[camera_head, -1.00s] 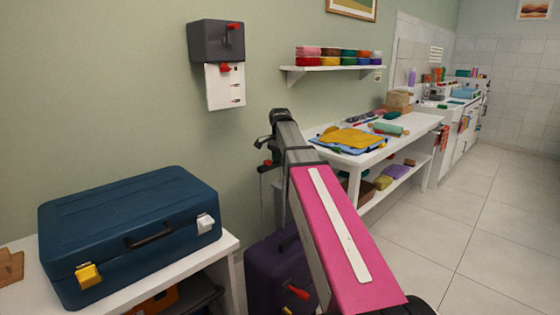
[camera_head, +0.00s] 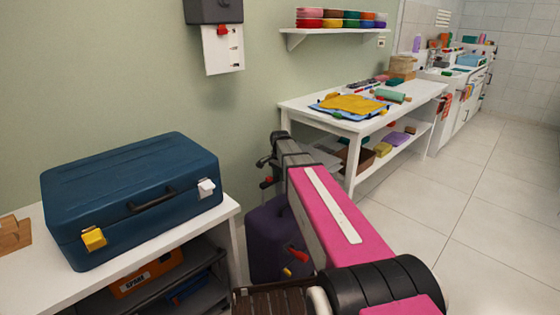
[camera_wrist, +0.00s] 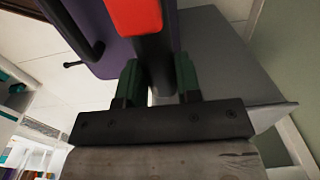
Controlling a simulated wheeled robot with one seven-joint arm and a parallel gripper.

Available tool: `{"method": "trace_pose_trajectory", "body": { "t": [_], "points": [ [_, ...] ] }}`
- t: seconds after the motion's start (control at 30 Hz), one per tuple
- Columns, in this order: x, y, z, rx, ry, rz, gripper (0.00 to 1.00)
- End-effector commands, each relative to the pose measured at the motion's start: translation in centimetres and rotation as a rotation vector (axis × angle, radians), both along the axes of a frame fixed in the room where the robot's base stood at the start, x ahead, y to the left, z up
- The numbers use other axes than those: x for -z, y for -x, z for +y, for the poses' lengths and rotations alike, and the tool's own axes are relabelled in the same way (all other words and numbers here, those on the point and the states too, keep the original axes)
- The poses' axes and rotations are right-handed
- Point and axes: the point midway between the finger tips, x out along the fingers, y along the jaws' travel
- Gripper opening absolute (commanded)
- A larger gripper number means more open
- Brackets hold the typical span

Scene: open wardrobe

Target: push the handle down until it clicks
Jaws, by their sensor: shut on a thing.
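The purple suitcase (camera_head: 272,240) stands on the floor beside the white bench, partly hidden by my arm. Its dark pull handle (camera_head: 279,183) rises above its top, close to my gripper (camera_head: 266,163). In the wrist view, my gripper (camera_wrist: 158,82) has its two green fingertips on either side of the dark handle bar (camera_wrist: 157,58) and is shut on it. A red piece (camera_wrist: 134,14) sits on the handle. The purple suitcase (camera_wrist: 107,30) shows behind it. The lower part of the handle is mostly hidden in the head view.
A blue case (camera_head: 135,200) lies on the white bench (camera_head: 150,258) at left, with an orange box (camera_head: 147,274) below. A white table (camera_head: 335,122) with cloths stands behind my arm. A grey wall box (camera_head: 213,10) hangs above. Floor at right is clear.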

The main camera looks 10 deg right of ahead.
Motion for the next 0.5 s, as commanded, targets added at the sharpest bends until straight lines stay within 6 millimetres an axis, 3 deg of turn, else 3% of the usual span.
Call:
{"method": "trace_pose_trajectory", "body": {
  "t": [0.2, 0.5],
  "points": [
    [3.9, 0.0, 0.0, 0.000, 0.000, 0.002, 0.00],
    [6.0, 0.0, 0.0, 0.000, 0.000, 0.002, 0.00]
  ]
}}
